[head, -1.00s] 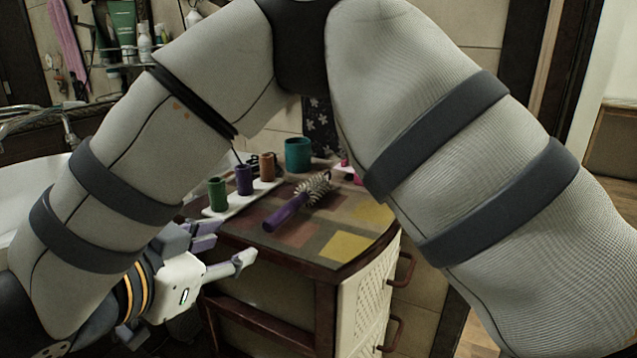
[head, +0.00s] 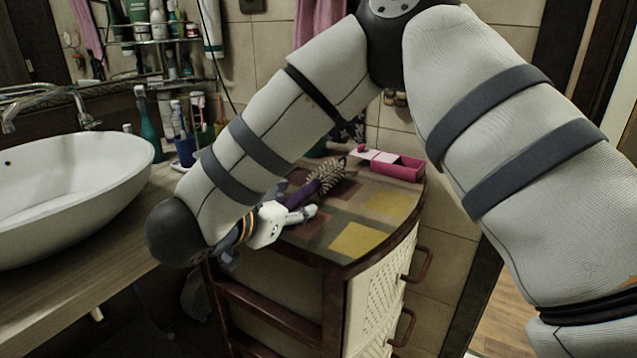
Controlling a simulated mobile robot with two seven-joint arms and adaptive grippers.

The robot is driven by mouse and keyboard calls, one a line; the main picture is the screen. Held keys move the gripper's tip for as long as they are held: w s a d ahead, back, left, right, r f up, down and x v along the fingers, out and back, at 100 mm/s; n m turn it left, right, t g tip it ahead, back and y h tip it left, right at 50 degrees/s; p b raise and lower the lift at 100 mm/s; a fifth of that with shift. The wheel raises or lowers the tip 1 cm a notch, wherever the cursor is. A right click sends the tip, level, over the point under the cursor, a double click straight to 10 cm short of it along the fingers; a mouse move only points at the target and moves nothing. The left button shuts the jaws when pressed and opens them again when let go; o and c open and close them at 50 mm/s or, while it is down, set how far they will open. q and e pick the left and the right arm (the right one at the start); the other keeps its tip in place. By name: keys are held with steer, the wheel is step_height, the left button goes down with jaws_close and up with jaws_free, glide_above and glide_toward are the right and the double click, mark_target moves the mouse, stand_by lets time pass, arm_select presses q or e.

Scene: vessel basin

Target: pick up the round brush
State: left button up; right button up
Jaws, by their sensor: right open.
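The round brush (head: 328,177) lies on the patchwork top of the small cabinet (head: 360,238), with its bristle end pointing to the back right. Its purple handle runs toward the front left and is partly hidden by my gripper. My right gripper (head: 297,202) is open at the handle, with one finger on each side of it as seen from the head. I cannot tell whether the fingers touch the handle. My left gripper is not in view.
A pink open box (head: 398,166) stands at the back right of the cabinet top. A white sink (head: 70,190) and a counter with bottles are on the left. My forearm hides the cabinet's back left, where the small cups stood. The front right of the top is clear.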

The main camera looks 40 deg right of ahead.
jaws_close()
